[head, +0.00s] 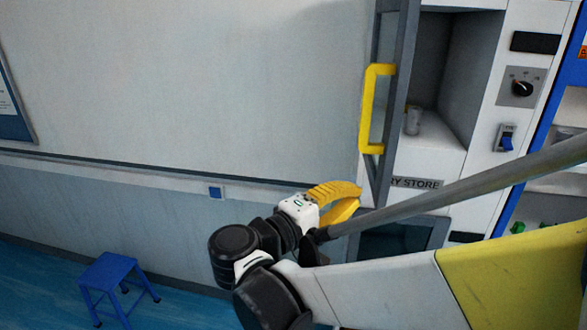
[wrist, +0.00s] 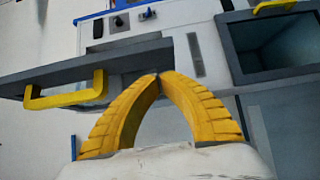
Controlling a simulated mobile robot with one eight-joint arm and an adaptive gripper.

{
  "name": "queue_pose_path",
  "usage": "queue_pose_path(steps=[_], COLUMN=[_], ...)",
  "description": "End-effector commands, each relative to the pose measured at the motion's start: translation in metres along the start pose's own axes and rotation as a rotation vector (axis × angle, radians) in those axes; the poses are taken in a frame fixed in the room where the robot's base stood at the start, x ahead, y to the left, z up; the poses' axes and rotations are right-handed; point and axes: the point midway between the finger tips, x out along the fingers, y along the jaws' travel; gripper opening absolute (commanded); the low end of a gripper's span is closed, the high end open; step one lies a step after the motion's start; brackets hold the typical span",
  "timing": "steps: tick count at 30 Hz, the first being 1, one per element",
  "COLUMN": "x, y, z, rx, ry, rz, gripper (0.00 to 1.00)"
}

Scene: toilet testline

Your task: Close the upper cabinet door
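The upper cabinet door (head: 396,90) stands open and shows nearly edge-on in the head view, with a yellow handle (head: 367,110) on its left face. The cabinet interior (head: 437,75) is exposed to its right. In the wrist view the door (wrist: 130,57) is a dark slab across the upper left, its handle (wrist: 65,93) left of my fingers. My gripper (head: 350,200) is just below the door's lower end in the head view. In the wrist view my gripper (wrist: 158,77) has its yellow fingertips together with nothing between them. Whether it touches the door is unclear.
A small grey cylinder (head: 413,121) stands inside the cabinet. A lower compartment (head: 400,238) is partly hidden behind my arm. Right of the cabinet is a panel with a knob (head: 522,88) and a blue switch (head: 506,141). A blue stool (head: 112,280) stands at lower left.

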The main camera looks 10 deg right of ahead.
Motion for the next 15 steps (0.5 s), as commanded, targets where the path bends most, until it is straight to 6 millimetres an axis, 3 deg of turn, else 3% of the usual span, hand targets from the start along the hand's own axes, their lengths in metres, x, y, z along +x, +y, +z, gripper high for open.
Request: queue_pose_path(steps=[6,15], x=[0.014,0.016], y=[0.001,0.0], z=[0.015,0.016], rx=[0.0,0.0], ry=[0.0,0.001], rz=[0.0,0.0], gripper=[0.0,0.0])
